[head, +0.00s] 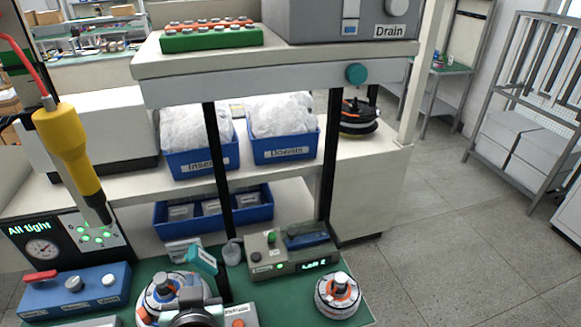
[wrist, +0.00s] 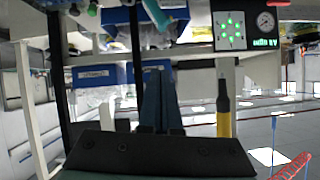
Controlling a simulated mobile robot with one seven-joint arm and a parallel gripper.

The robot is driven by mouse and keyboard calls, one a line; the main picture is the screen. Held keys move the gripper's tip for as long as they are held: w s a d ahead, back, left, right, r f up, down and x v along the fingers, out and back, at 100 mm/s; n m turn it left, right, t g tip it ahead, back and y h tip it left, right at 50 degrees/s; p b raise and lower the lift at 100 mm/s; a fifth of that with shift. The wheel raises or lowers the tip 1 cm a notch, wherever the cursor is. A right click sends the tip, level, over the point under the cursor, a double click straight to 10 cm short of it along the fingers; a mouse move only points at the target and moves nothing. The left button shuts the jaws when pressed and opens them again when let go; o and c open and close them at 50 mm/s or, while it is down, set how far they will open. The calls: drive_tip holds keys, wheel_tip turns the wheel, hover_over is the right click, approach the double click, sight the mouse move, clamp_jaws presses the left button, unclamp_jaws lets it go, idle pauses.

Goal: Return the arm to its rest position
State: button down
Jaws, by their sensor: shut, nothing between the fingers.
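My gripper (wrist: 160,78) shows in the wrist view as two dark blue fingers side by side in front of a black mount. The fingers are together with nothing between them. They point toward shelving with blue bins and are apart from any part I can make out. In the head view, part of my arm (head: 195,316) shows at the bottom edge, in front of a hub motor (head: 160,297) on the green bench mat. The arm hides part of that motor. I cannot clearly make out the fingers in the head view.
A yellow driver (head: 66,140) hangs at the left above a panel (head: 92,238) with green lights, beside an "All tight" display. A second round hub part (head: 338,294) sits right of a control box (head: 290,262). Dark posts hold an upper shelf (head: 260,85). The right floor is open.

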drive_tip(key=w+d+r+t+b, duration=0.15)
drive_tip(key=d+r+t, duration=0.25)
drive_tip(key=r, duration=0.6)
drive_tip(key=w+d+r+t+b, duration=0.1)
drive_tip(key=w+d+r+t, duration=0.2)
drive_tip(key=r, duration=0.8)
drive_tip(key=s+d+r+t+h+b, duration=0.1)
drive_tip(key=s+d+r+t, duration=0.2)
drive_tip(key=r, duration=0.4)
drive_tip(key=s+d+r+m+t+h, duration=0.1)
drive_tip(key=s+d+r+t+h, duration=0.1)
drive_tip(key=r, duration=0.5)
drive_tip(key=s+d+r+m+t+h+b, duration=0.1)
drive_tip(key=s+d+r+t, duration=0.2)
drive_tip(key=s+r, duration=0.3)
drive_tip(key=shift+s+d+r+t+b, duration=0.3)
drive_tip(key=shift+d+r+t+b, duration=0.15)
drive_tip(key=shift+r, duration=0.2)
